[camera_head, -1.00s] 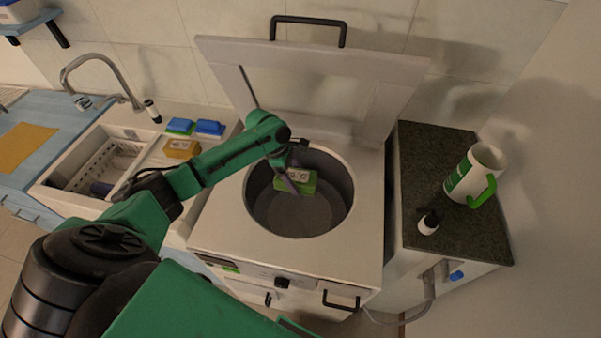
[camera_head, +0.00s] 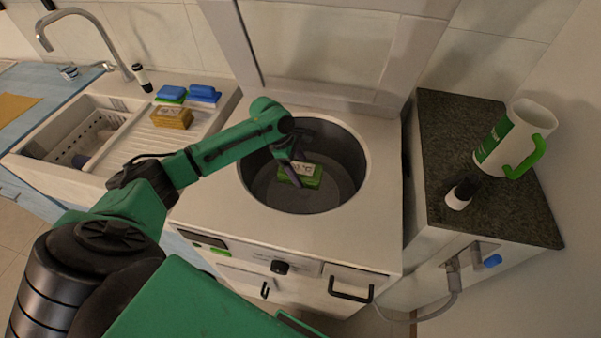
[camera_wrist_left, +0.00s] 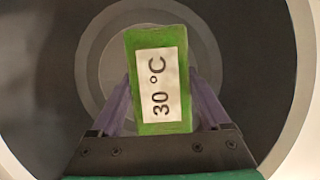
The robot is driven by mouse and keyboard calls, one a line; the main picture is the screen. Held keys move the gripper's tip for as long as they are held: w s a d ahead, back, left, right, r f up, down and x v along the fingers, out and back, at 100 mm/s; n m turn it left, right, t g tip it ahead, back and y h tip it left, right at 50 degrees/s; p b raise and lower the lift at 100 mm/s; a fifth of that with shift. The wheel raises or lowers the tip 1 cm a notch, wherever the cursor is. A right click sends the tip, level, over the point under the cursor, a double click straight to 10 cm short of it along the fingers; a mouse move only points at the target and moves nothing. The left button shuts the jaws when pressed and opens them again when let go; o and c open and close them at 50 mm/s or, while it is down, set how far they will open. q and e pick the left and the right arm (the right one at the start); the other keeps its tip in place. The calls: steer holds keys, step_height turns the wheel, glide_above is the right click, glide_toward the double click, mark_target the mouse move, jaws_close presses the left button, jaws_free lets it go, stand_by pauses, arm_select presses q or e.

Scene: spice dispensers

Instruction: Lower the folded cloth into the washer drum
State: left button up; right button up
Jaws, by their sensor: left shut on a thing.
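The folded cloth is a green block with a white "30 °C" label, and in the head view it (camera_head: 303,175) is inside the opening of the washer drum (camera_head: 345,165). My left gripper (camera_head: 294,172) reaches down into the drum and is shut on the cloth. In the left wrist view the cloth (camera_wrist_left: 160,80) sits between the two purplish fingers, with the drum's dark wall and round grey floor behind it. I cannot tell whether the cloth touches the floor. My right gripper is not in view.
The washer's raised lid (camera_head: 320,50) stands open behind the drum. A dark counter (camera_head: 490,225) at the right holds a white and green jug (camera_head: 515,135) and a small black-and-white bottle (camera_head: 462,191). Left are a sink (camera_head: 75,130) and several cloth blocks (camera_head: 172,116).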

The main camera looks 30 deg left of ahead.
arm_select(q)
steer(key=shift+f, duration=0.8)
step_height(320, 180, down, 12)
steer(key=b, duration=0.4)
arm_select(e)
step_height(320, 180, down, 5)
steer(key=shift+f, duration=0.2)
arm_select(q)
steer(key=o, duration=1.3)
steer(key=p+v, duration=0.1)
steer(key=v, duration=1.3)
steer(key=shift+a+r, duration=0.2)
steer(key=shift+r, duration=0.05)
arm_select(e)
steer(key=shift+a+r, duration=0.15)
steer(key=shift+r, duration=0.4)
